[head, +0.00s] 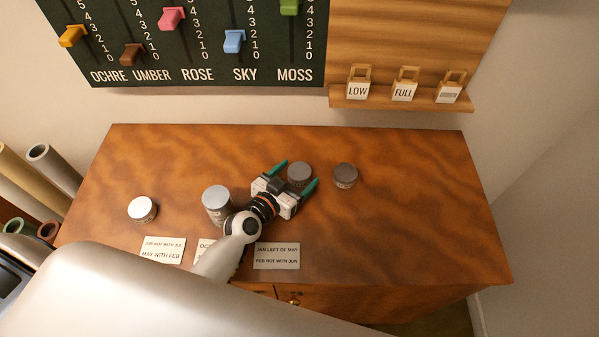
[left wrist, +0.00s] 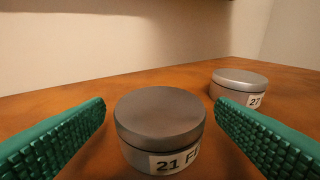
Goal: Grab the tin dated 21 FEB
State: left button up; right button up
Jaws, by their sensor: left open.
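The tin dated 21 F, its label partly turned away (left wrist: 160,130), is a round dark grey tin; its remaining letters are cut off. In the head view this tin (head: 299,173) stands on the table near my left gripper (head: 294,176). My left gripper is open, with a green finger on either side of the tin in the left wrist view (left wrist: 160,118); whether they touch it I cannot tell, and a gap shows on each side. A second grey tin (left wrist: 238,84), labelled 27 or similar, stands behind to the right; in the head view it is the right tin (head: 345,175).
A taller grey tin (head: 216,203) and a low pale-lidded tin (head: 142,209) stand left of my gripper. Note cards (head: 277,256) lie along the front of the wooden table (head: 420,220). The table's right side is clear. A shelf (head: 405,100) with tags is above.

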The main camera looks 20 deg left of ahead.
aim_at(304, 169)
pick_arm(q)
jog(key=x, duration=0.3)
jog(key=shift+w+d, duration=0.1)
jog(key=shift+w, duration=0.25)
